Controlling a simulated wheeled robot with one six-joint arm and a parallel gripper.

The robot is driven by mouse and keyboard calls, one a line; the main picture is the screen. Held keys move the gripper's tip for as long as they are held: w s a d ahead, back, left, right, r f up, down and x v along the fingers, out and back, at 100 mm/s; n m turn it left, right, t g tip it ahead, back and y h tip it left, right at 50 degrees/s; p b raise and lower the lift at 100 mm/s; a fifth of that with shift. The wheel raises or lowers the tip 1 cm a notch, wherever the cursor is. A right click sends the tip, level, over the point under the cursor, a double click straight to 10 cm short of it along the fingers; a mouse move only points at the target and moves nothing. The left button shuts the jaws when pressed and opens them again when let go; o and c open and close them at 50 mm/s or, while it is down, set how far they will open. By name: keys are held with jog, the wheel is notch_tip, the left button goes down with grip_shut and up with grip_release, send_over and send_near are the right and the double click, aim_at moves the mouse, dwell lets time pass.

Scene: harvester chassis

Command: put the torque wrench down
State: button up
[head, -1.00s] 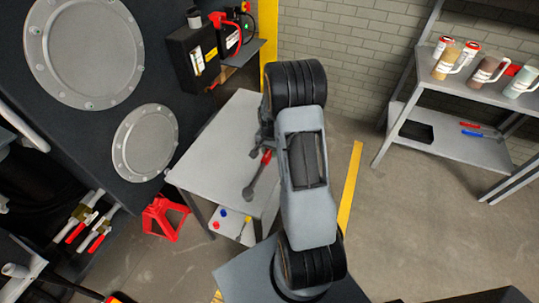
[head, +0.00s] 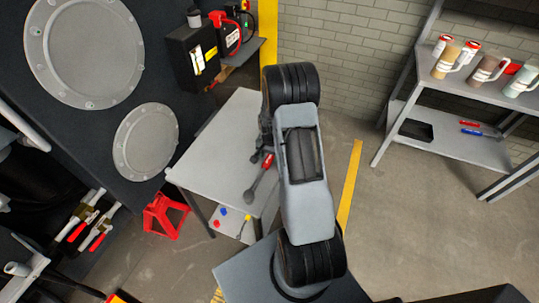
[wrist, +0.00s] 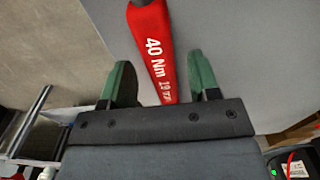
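The torque wrench (head: 257,183) appears to lie on the grey table (head: 215,150), its dark head toward the table's front edge. Its red handle, marked "40 Nm", shows large in the wrist view (wrist: 152,45). My gripper (wrist: 161,75) is over the handle's end. Its two green-padded fingers stand apart on either side of the handle, with a visible gap on both sides. In the head view my arm hides most of the gripper and part of the table.
A dark panel with round covers (head: 146,142) stands left of the table. A red jack stand (head: 166,215) is on the floor. A shelf (head: 440,140) with several mugs and cans stands at the right. The left part of the tabletop is clear.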

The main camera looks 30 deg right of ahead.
jog(key=shift+r, duration=0.15)
notch_tip(320, 180, up, 11)
jog(key=b, duration=0.1)
notch_tip(320, 180, up, 5)
jog(key=n, duration=0.2)
send_over(265, 162)
jog(key=s+a+r+n+t, duration=0.4)
jog(key=s+a+r+n, duration=0.4)
jog(key=s+a, duration=0.5)
notch_tip(265, 162, up, 3)
jog(key=shift+s+f+n, duration=0.15)
jog(key=shift+s+n, duration=0.25)
jog(key=shift+s, duration=0.7)
